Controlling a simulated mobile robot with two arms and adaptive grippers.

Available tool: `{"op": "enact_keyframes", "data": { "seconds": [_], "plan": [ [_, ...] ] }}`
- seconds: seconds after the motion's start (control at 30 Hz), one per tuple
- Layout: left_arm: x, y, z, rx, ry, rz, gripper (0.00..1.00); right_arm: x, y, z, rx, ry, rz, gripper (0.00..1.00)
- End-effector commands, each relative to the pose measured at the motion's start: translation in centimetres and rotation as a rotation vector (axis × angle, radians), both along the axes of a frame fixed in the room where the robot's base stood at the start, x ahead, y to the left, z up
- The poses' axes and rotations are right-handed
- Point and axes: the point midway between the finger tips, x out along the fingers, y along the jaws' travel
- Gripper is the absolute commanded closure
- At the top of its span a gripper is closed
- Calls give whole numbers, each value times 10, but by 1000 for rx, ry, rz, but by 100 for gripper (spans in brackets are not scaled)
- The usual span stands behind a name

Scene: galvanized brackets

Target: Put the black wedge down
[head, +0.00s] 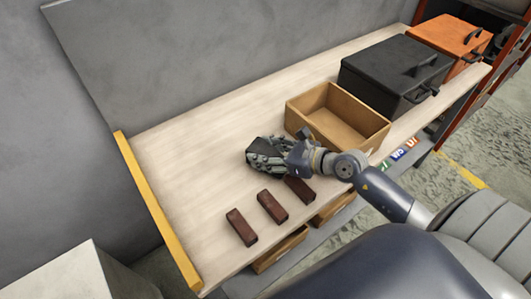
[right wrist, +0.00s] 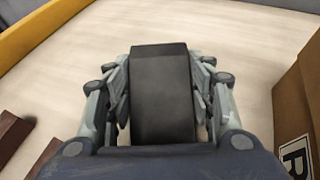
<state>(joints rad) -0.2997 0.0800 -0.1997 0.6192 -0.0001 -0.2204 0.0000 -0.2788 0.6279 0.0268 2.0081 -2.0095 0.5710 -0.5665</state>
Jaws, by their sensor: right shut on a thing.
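The black wedge (right wrist: 161,90) is between the fingers of my right gripper in the right wrist view, with both finger pads against its sides. In the head view the wedge (head: 262,144) shows as a dark top between the fingers of my right gripper (head: 262,157). That gripper is over the pale wooden table (head: 200,140), left of the open wooden box. Whether the wedge touches the tabletop I cannot tell. My left gripper is in neither view.
Several dark red-brown blocks, one of them here (head: 241,227), lie along the front of the table. An open wooden box (head: 368,134), a black case (head: 395,68) and an orange case (head: 447,38) stand to the right. A yellow edge strip (head: 155,205) bounds the left end. The table's back left is clear.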

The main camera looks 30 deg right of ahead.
Motion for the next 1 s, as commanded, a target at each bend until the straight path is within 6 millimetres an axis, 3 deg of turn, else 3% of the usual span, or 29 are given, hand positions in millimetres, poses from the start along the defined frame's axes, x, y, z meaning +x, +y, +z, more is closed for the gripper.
{"op": "enact_keyframes", "data": {
  "seconds": [0.4,0.43,0.5,1.0],
  "plan": [
    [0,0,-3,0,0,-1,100,1,0,-6,2,-6,-1,90],
    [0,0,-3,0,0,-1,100,0,0,-7,1,-2,0,48],
    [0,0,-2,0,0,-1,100,0,0,-7,1,-2,0,32],
    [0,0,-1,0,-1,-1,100,-4,-3,-3,0,0,-1,30]
  ]
}}
